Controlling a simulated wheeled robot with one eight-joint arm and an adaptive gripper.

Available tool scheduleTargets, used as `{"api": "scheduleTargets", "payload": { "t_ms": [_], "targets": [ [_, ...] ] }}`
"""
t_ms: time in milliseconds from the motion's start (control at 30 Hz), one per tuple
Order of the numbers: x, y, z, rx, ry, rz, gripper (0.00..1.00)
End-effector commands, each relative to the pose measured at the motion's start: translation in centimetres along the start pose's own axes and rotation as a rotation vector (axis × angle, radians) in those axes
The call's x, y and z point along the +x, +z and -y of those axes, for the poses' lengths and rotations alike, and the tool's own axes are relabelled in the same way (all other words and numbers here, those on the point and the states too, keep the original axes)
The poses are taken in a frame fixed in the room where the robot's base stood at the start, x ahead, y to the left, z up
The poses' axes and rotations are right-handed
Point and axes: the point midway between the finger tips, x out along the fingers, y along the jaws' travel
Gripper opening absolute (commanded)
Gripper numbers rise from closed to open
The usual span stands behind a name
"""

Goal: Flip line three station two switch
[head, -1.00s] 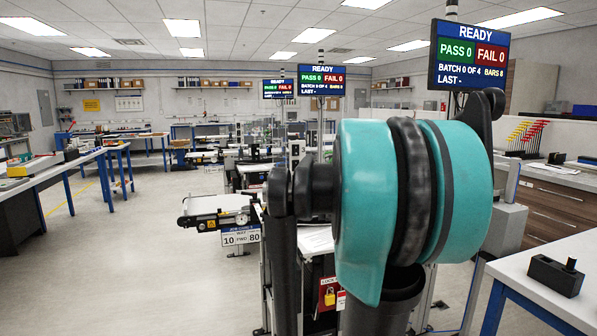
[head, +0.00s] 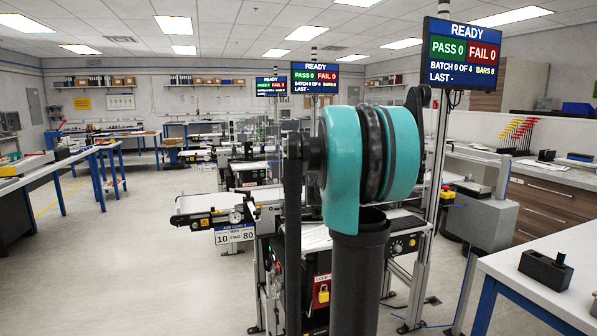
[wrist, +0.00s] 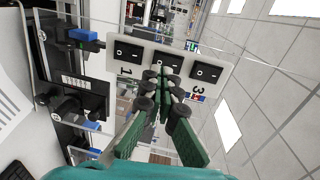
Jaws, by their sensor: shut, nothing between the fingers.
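In the wrist view a pale switch plate (wrist: 185,61) carries three black rocker switches in a row. The left switch (wrist: 128,52) has a "1" by it and the right switch (wrist: 206,72) has a "3". The label by the middle switch (wrist: 167,63) is hidden behind my gripper (wrist: 161,80). My gripper is shut and empty, its green fingers' tips in front of the middle switch. I cannot tell whether they touch it. No line number is readable on the plate. In the head view my arm hides the gripper, and I cannot make out the plate.
A display screen (head: 465,52) on a post stands at the right, with a smaller screen (head: 315,78) further back. A short conveyor (head: 205,208) juts out left of my arm. A white table (head: 545,270) bearing a black block (head: 545,268) is at right. The left floor is clear.

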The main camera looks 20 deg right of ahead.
Motion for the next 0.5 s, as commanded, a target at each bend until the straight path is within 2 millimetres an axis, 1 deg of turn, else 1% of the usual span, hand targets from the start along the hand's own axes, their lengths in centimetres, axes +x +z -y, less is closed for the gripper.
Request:
{"api": "scheduleTargets", "payload": {
  "t_ms": [33, 100, 200, 333, 500],
  "targets": [
    [0.8, 0.0, 0.0, 0.0, 0.0, 0.001, 0.0],
    [1.7, 0.0, 0.0, 0.001, 0.0, 0.001, 0.0],
    [2.6, 0.0, 0.0, 0.0, 0.0, -0.001, 0.0],
    [3.3, -0.1, 0.0, 0.0, 0.0, -0.001, 0.0],
    [3.5, 0.0, 0.0, 0.0, 0.0, -0.001, 0.0]
  ]
}}
